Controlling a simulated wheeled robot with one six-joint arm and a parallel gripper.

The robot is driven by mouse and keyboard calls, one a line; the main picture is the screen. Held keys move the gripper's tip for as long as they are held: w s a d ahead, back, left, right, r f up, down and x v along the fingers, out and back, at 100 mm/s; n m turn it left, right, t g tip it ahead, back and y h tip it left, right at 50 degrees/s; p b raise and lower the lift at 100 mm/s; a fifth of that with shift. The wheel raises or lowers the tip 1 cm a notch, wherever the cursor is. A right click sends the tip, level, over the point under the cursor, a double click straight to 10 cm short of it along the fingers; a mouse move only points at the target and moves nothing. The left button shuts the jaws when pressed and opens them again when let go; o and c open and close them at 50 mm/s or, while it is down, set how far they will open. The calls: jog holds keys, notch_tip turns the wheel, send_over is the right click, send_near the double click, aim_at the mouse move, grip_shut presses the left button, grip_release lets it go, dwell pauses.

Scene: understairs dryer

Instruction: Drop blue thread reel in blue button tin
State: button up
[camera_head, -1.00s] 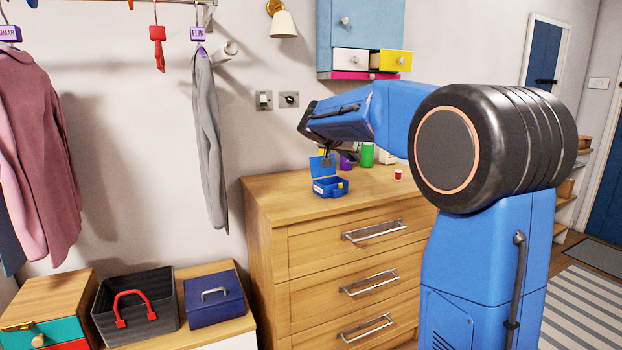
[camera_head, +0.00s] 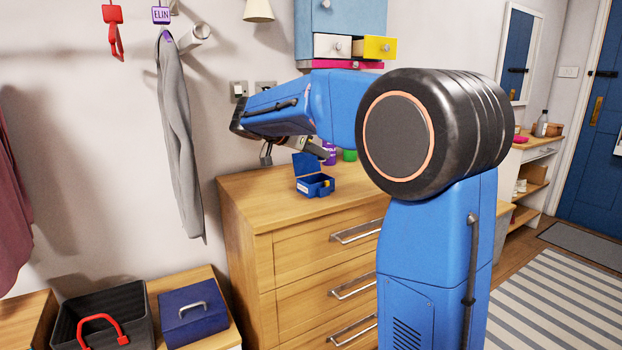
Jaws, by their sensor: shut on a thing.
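The blue button tin (camera_head: 315,187) stands on the wooden dresser top with its lid (camera_head: 306,163) raised at the back. A small yellow patch shows at its front right; its inside is mostly hidden. My gripper (camera_head: 266,155) is at the end of the blue arm, above the dresser, up and to the left of the tin in the picture and apart from it. It is small, dark and partly behind the wrist. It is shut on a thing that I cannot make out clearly. No blue thread reel can be told apart anywhere else.
Purple (camera_head: 329,152) and green (camera_head: 349,155) containers stand behind the tin, partly covered by my arm. A wall cabinet with an open yellow drawer (camera_head: 380,47) hangs above. A grey garment (camera_head: 178,130) hangs at left. The dresser top (camera_head: 262,192) left of the tin is clear.

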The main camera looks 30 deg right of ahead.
jog(key=shift+f, duration=1)
jog(key=o, duration=1.1)
jog(key=v, duration=1.2)
jog(key=shift+s+f, duration=0.1)
